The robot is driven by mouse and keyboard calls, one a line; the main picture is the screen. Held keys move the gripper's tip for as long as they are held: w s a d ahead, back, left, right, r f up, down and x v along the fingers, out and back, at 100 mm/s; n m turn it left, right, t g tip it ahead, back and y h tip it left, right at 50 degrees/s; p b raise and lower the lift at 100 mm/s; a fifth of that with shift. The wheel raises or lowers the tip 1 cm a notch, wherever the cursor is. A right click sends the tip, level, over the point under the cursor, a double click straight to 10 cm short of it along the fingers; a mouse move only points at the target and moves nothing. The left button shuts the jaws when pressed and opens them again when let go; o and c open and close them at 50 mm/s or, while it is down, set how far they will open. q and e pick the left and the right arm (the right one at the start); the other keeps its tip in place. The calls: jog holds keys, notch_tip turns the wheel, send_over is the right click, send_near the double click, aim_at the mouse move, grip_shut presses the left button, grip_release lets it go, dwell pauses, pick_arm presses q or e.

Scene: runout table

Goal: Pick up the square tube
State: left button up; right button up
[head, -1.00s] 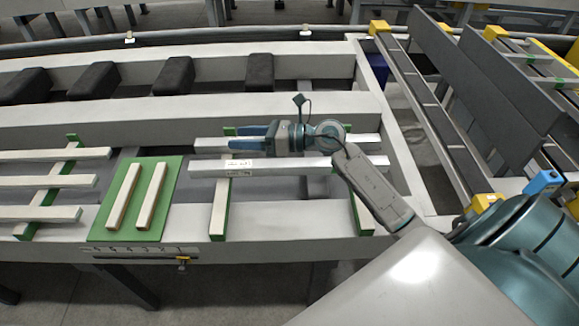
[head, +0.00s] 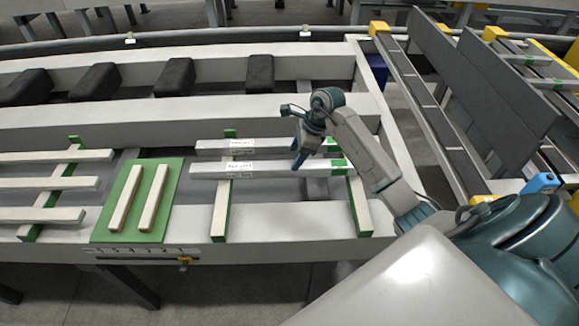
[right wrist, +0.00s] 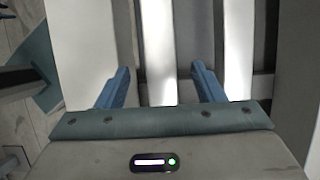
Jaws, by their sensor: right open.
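Two long pale metal tubes lie side by side on green-topped cross supports in the head view: the far tube (head: 215,148) and the near tube (head: 215,169). Each bears a small white label that I cannot read, and both look square-edged. My right gripper (head: 298,161) points down over the tubes, open, its blue fingers in front of the near tube. In the right wrist view the open gripper (right wrist: 163,78) has one tube (right wrist: 160,45) between its fingers' lines, not gripped, and a second tube (right wrist: 238,45) right of the right finger. My left gripper is not in view.
A green mat (head: 103,229) with two short cream bars lies left of the tubes. Several cream bars (head: 50,184) lie farther left. Black blocks (head: 175,77) sit in the rear channel. Tall grey plates (head: 490,85) and yellow-capped rails stand at the right.

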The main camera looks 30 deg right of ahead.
aim_at(289, 164)
jog(key=p+x, duration=0.3)
jog(key=x, duration=0.2)
jog(key=shift+w+f, duration=0.1)
jog(key=shift+f, duration=0.15)
jog(key=shift+r, duration=0.1)
grip_shut()
